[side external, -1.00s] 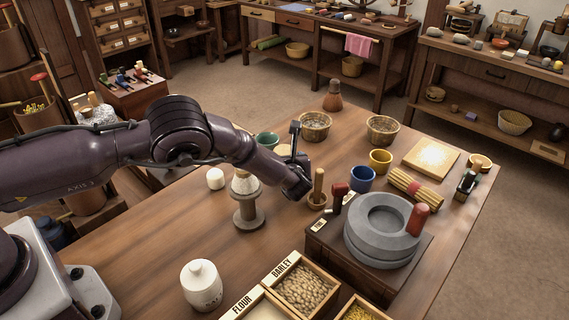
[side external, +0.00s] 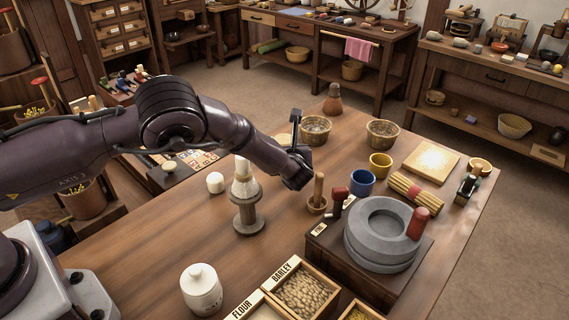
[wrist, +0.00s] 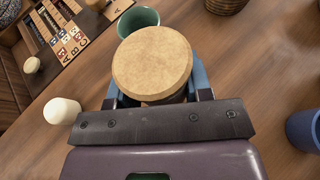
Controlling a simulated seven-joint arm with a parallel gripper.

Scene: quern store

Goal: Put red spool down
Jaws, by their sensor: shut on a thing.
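In the wrist view my gripper (wrist: 155,92) is shut on a round thing with a flat tan end (wrist: 152,60), held between its two fingers. This is probably the spool; its end faces the camera and hides nearly all of its side, so no red shows. In the side view my gripper (side external: 298,170) is over the middle of the table (side external: 150,268), and the held thing is mostly hidden by my arm. I cannot tell its height above the table. A green bowl (wrist: 138,18) shows just beyond the tan end.
Baskets (side external: 316,130) stand behind. Bare wood lies at front left.

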